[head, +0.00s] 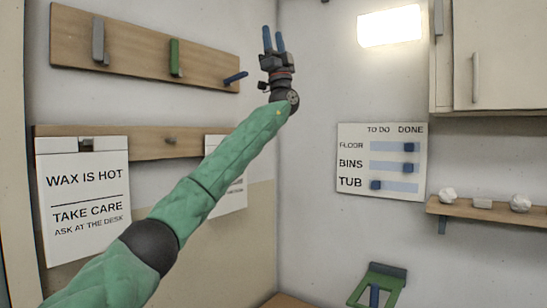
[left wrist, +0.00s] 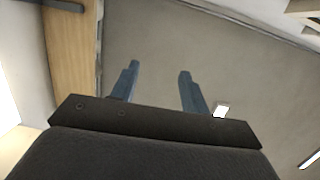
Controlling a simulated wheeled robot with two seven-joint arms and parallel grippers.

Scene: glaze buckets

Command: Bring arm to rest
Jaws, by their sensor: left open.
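My left arm, in a green sleeve, reaches up from the lower left in the head view. My left gripper (head: 273,40) points upward in front of the wall corner, right of the upper peg board. Its two blue fingers stand apart with nothing between them. In the left wrist view the gripper (left wrist: 157,82) is also open and empty, with the plain ceiling behind it. My right gripper shows in neither view.
An upper peg board (head: 130,45) and lower board (head: 150,143) hang left. A wax sign (head: 84,195), a to-do board (head: 382,180), a cabinet (head: 500,60) and a shelf (head: 490,213) with small white objects are on the walls. A green item (head: 382,285) stands below.

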